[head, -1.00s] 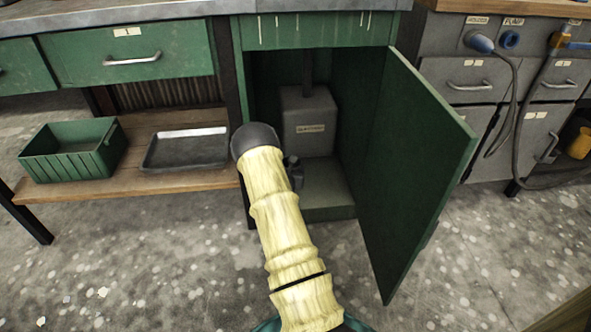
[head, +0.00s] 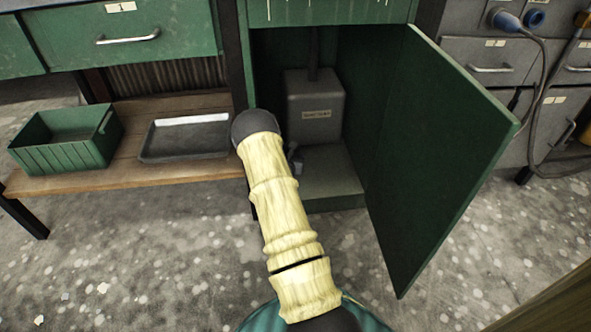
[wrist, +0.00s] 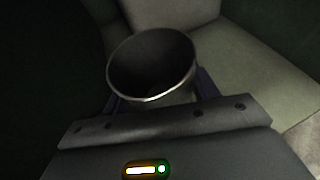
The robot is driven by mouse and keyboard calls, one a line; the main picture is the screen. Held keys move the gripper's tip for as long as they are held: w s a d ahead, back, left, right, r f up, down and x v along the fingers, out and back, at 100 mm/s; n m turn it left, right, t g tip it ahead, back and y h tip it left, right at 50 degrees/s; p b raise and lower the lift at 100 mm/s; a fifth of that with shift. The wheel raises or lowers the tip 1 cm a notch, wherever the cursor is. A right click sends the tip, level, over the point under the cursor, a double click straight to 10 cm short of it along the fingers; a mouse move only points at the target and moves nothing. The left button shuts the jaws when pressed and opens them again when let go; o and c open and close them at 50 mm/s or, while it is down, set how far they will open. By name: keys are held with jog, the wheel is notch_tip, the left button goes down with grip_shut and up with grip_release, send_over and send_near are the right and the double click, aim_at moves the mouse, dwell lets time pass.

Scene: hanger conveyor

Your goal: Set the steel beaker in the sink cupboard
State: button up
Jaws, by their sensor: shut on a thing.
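The steel beaker (wrist: 150,98) shows in the wrist view, its round mouth facing the camera. My gripper (wrist: 155,104) is shut on it, with a finger visible on each side. In the head view my arm hides the beaker, and only a small dark part of my gripper (head: 294,160) shows beside the arm. The sink cupboard (head: 334,204) stands open, its green door (head: 440,150) swung out to the right. My gripper is at the cupboard's opening, above or near its floor, which also shows in the wrist view (wrist: 245,75). I cannot tell whether the beaker touches the floor.
A grey labelled box (head: 316,105) with a pipe on top stands at the back of the cupboard. Bare cupboard floor lies in front of it. A green crate (head: 62,153) and a dark tray (head: 185,154) sit on a low wooden shelf (head: 130,178) to the left.

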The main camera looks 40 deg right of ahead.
jog(key=f+b, duration=0.1)
jog(key=f, duration=0.2)
jog(key=shift+w+f+b, duration=0.2)
jog(key=shift+b, duration=0.15)
jog(key=shift+s+d+f, duration=0.15)
jog(key=shift+s+f, duration=0.05)
jog(key=shift+s, duration=0.05)
jog(key=shift+r, duration=0.1)
jog(key=shift+w, duration=0.1)
notch_tip(320, 180, down, 4)
jog(key=b, duration=0.3)
jog(key=shift+r, duration=0.1)
